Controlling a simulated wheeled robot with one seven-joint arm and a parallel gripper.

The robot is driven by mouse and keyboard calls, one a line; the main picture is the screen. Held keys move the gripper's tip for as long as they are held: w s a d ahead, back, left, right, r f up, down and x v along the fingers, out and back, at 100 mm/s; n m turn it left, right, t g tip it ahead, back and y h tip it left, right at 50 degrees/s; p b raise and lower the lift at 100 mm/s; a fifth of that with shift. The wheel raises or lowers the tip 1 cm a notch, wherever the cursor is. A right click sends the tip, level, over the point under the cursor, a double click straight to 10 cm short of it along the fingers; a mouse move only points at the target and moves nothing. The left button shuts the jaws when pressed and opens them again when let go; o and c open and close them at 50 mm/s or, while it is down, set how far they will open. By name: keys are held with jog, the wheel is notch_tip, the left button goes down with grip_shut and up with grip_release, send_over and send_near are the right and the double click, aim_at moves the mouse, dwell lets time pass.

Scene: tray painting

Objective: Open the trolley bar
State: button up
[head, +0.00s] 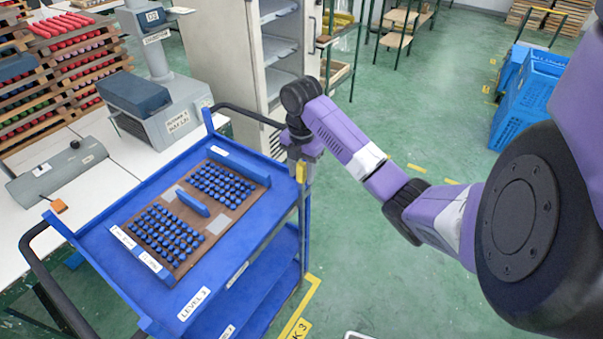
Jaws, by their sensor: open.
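The blue trolley (255,225) stands at the left of centre in the head view, with shelves below its top. At its right corner is a yellow piece (300,173), with a thin grey upright bar (303,215) running down below it. I take this upright as the trolley bar; it stands along the trolley's open right side. My gripper (301,158) is open at the top of that corner, right by the yellow piece. My wrist hides part of the corner, and I cannot tell whether the fingers touch the bar.
A brown tray (208,237) with rows of blue pieces lies on the trolley top. Black handles (245,114) stick out at its ends. White tables (95,180) stand at the left, a tall cabinet (250,60) behind, blue crates (525,95) at the right. Green floor is free between.

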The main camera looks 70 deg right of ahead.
jog(key=shift+c, duration=0.2)
grip_shut()
jog(key=shift+d, duration=0.1)
dwell(1.1)
